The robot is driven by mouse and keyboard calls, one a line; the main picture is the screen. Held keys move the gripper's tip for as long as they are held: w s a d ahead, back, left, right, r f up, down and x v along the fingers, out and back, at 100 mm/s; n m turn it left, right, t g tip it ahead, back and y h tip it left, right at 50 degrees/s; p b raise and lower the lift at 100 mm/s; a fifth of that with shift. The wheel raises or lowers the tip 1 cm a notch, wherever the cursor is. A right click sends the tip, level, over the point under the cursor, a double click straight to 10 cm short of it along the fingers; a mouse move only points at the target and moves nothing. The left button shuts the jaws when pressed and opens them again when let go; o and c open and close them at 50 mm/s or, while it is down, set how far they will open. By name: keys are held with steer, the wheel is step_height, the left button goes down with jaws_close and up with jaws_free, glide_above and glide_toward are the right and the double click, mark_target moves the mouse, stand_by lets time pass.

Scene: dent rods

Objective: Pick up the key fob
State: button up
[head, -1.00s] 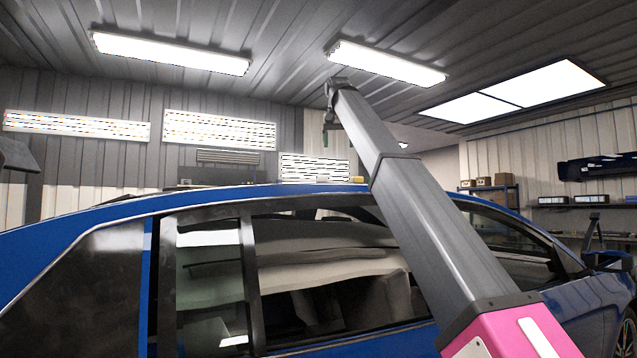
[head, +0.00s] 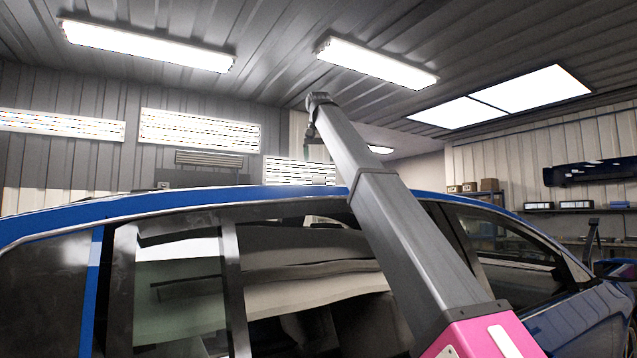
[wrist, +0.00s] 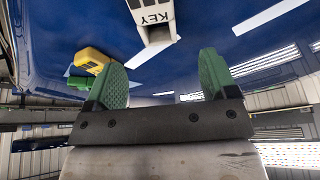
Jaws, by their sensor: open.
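In the wrist view a pale block marked KEY (wrist: 151,17) lies on the blue car roof, cut off by the top edge. Its lettering appears upside down. It is the only thing labelled as a key; I cannot tell whether it is the fob itself or a holder for it. My gripper (wrist: 162,62) has two green ribbed fingers, spread apart and empty. The block lies beyond the fingertips, roughly in line with the gap between them, and looks apart from them. In the head view my gripper (head: 308,142) is small and dark above the roof.
A yellow object (wrist: 92,58) sits on the roof left of the left finger, with a green item (wrist: 78,83) beside it. The blue car (head: 170,205) stretches across the head view. Shelves with boxes (head: 489,185) stand at the back right. The air above the roof is clear.

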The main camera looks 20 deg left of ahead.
mark_target(319, 180)
steer(key=shift+x, duration=3.6)
steer(key=shift+s+d, duration=0.2)
steer(key=c, duration=1)
